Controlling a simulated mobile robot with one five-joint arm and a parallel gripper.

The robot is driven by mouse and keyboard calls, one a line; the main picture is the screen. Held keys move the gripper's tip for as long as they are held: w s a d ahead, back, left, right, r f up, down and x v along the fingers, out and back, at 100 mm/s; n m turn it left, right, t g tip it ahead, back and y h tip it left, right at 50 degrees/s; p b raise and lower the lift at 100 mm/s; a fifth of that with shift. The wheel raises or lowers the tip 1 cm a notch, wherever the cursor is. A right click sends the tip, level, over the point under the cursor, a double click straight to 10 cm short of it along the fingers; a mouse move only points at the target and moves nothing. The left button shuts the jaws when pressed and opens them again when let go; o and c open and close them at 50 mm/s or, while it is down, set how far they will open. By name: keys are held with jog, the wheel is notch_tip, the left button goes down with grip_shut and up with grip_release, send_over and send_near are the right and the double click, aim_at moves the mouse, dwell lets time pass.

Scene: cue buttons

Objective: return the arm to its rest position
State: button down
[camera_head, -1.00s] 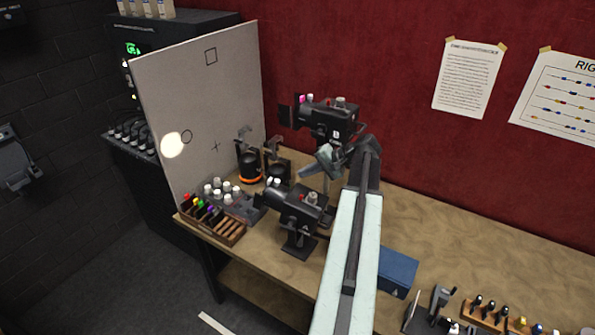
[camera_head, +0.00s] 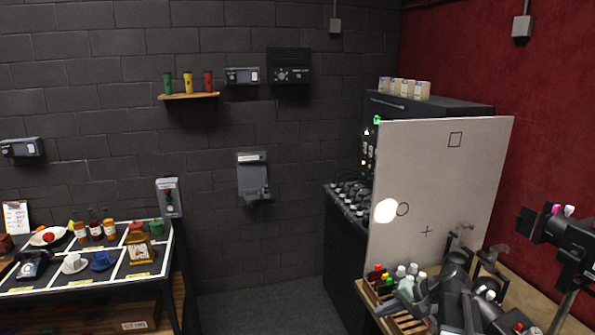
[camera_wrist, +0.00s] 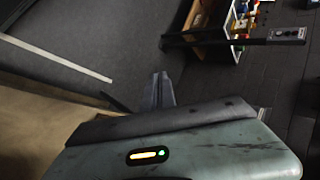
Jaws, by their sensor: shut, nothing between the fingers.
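My gripper (camera_head: 390,308) is low at the right of the head view, in front of the near end of the workbench. Its grey fingers point left and overlap the wooden rack there. In the wrist view the fingers (camera_wrist: 160,80) are together and empty, with the dark floor beyond them. Part of my pale green arm fills the bottom of the wrist view, with a small lit yellow and green indicator on it.
The workbench (camera_head: 545,302) carries a white board (camera_head: 440,180) with a bright light spot, and black lamp-like devices (camera_head: 560,235). A display table (camera_head: 85,285) with bottles and cups stands left. Open floor (camera_head: 260,310) lies between them.

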jog(key=s+a+f+n+g+h+b, duration=0.2)
jog(key=s+a+f+n+b, duration=0.15)
jog(key=a+f, duration=0.5)
jog(key=s+a+f+n+g+h+b, duration=0.2)
jog(key=s+a+f+b, duration=0.3)
jog(key=a, duration=0.6)
jog(key=s+d+f+h+p, duration=0.1)
jog(key=d+f+h, duration=0.1)
jog(key=d, duration=0.3)
jog(key=shift+s+d+h, duration=0.15)
jog(key=shift+d+h, duration=0.25)
jog(key=shift+h, duration=0.3)
jog(key=shift+n, duration=0.25)
